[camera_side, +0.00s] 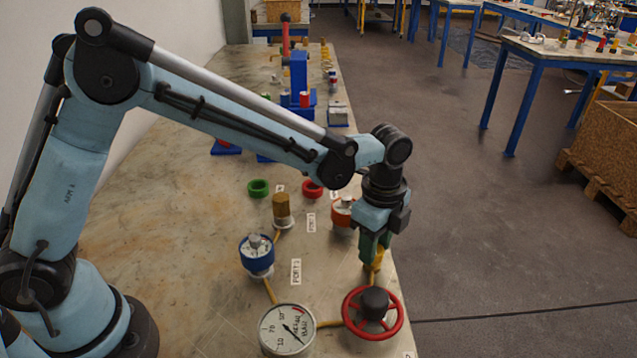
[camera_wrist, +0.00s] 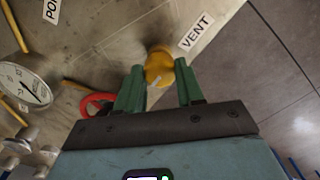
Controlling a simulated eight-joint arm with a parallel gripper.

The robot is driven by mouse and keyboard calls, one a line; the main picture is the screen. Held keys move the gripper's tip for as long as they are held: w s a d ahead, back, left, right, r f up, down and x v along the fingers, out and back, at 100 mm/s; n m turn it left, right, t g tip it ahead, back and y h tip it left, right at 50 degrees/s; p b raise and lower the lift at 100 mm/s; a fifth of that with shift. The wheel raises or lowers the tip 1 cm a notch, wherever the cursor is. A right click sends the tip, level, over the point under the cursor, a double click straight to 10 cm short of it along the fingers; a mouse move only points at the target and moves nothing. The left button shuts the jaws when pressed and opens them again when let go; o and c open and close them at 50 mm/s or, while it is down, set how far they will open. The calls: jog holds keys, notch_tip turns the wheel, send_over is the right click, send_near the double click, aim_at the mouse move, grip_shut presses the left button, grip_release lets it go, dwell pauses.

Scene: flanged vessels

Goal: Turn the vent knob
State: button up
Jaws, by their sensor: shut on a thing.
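The vent knob (camera_wrist: 158,66) is yellow with a pale pointer mark on it. In the wrist view it sits between the two green fingers of my gripper (camera_wrist: 158,78), beside the VENT label (camera_wrist: 196,35). In the side view my gripper (camera_side: 374,250) points down over the knob (camera_side: 376,264), near the right edge of the bench. My gripper is shut on the knob. The fingers and wrist hide much of the knob in the side view.
A red handwheel (camera_side: 373,312) with a black hub is close in front of my gripper. A pressure gauge (camera_side: 287,329), a blue-ringed vessel port (camera_side: 257,254) and an orange-ringed one (camera_side: 342,211) stand nearby. Bare bench (camera_side: 170,240) lies to the left.

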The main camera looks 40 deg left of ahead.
jog(key=o, duration=1)
jog(key=shift+o, duration=0.2)
notch_tip(320, 180, up, 12)
jog(key=s+a+n+t, duration=0.3)
jog(key=s+a+n, duration=0.3)
jog(key=a+n, duration=0.3)
jog(key=s+a+f+n+t, duration=0.1)
jog(key=s+a+n+t, duration=0.3)
jog(key=a+n, duration=0.5)
jog(key=shift+s+a+f, duration=0.2)
jog(key=shift+s+f, duration=0.05)
jog(key=shift+s, duration=1.15)
